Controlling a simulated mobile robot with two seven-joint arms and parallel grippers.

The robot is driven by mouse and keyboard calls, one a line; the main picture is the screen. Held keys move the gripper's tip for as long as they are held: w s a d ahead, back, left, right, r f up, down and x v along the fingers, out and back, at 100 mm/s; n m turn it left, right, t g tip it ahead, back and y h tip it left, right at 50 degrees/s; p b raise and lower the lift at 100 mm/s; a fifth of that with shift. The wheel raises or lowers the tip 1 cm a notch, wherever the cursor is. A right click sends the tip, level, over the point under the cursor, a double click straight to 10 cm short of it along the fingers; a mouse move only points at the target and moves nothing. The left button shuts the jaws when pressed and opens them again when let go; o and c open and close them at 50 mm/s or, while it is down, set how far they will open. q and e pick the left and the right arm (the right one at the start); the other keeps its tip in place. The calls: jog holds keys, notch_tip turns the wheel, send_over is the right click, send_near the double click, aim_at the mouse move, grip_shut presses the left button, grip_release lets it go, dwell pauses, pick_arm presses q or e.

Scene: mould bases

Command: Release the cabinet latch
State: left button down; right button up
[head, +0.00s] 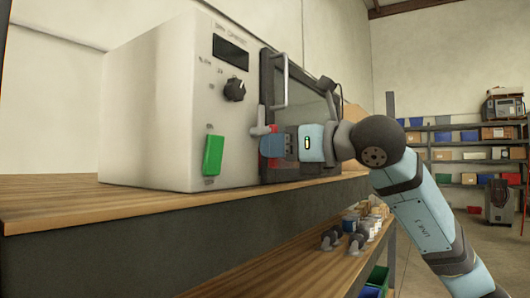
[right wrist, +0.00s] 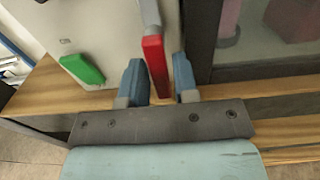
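The white cabinet (head: 150,110) stands on a wooden bench, its framed glass door (head: 315,105) closed as far as I can see. The latch (head: 261,131) sits at the edge between the front panel and the door, with a grey upper part and a red grip. In the right wrist view the red grip (right wrist: 154,60) hangs down between the blue fingers of my right gripper (right wrist: 159,62). The fingers are apart, with a gap visible on the right side of the grip. In the head view the gripper (head: 270,144) partly hides the latch. My left gripper is not in view.
A green rocker switch (head: 213,156), a black knob (head: 234,90) and a dark display (head: 230,52) are on the front panel. A vertical door handle (head: 281,80) rises above the latch. The bench top (head: 60,205) is clear at front left; jars stand on the lower shelf.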

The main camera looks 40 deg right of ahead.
jog(key=b+v, duration=0.3)
jog(key=v, duration=0.8)
jog(key=shift+f, duration=0.1)
